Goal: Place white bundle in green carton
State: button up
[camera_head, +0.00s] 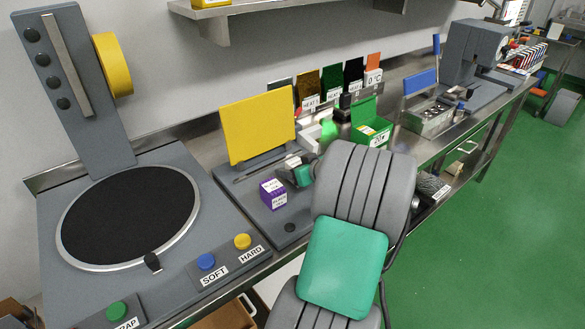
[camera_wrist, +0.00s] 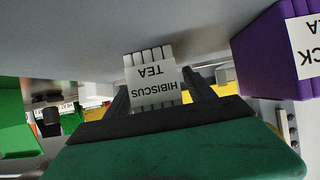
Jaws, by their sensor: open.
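The white bundle (camera_wrist: 150,68), a stack of white packets labelled "HIBISCUS TEA", shows upside down in the wrist view. It is between the two dark fingers of my gripper (camera_wrist: 157,90), which is open around it. I cannot tell whether a finger touches it. In the head view my gripper (camera_head: 296,167) is low over the grey station, just right of the purple box, and the bundle there is mostly hidden. The green carton (camera_head: 372,134) with a white label stands to the right, beyond my arm, and its lower part is partly hidden.
The purple box (camera_head: 272,194) sits close to the left of my gripper; it shows in the wrist view (camera_wrist: 282,52) too. A yellow panel (camera_head: 257,127) stands behind. A grey press with a round black plate (camera_head: 130,215) is at left. A metal tray (camera_head: 430,118) is at right.

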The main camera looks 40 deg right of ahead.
jog(key=shift+s+r, duration=0.1)
jog(key=shift+r, duration=0.15)
jog(key=v, duration=1.1)
jog(key=shift+f+b, duration=0.1)
jog(key=shift+b, duration=0.3)
jog(key=shift+o, duration=0.5)
jog(key=shift+s+a+r, duration=0.1)
jog(key=shift+s+r, duration=0.1)
jog(key=shift+s, duration=0.05)
jog(key=w+p, duration=0.1)
jog(key=p, duration=0.2)
jog(key=w+p, duration=0.1)
jog(key=p, duration=0.2)
jog(key=shift+w+r, duration=0.2)
jog(key=shift+w, duration=0.1)
jog(key=p+x, duration=0.1)
jog(key=x, duration=0.2)
jog(key=f+p+x, duration=0.1)
jog(key=p+x, duration=0.1)
jog(key=x, duration=0.2)
jog(key=s+p+x, duration=0.1)
jog(key=p+x, duration=0.1)
jog(key=x, duration=0.1)
jog(key=shift+w+f, duration=0.2)
jog(key=shift+f, duration=0.15)
grip_shut()
jog(key=shift+r, duration=0.15)
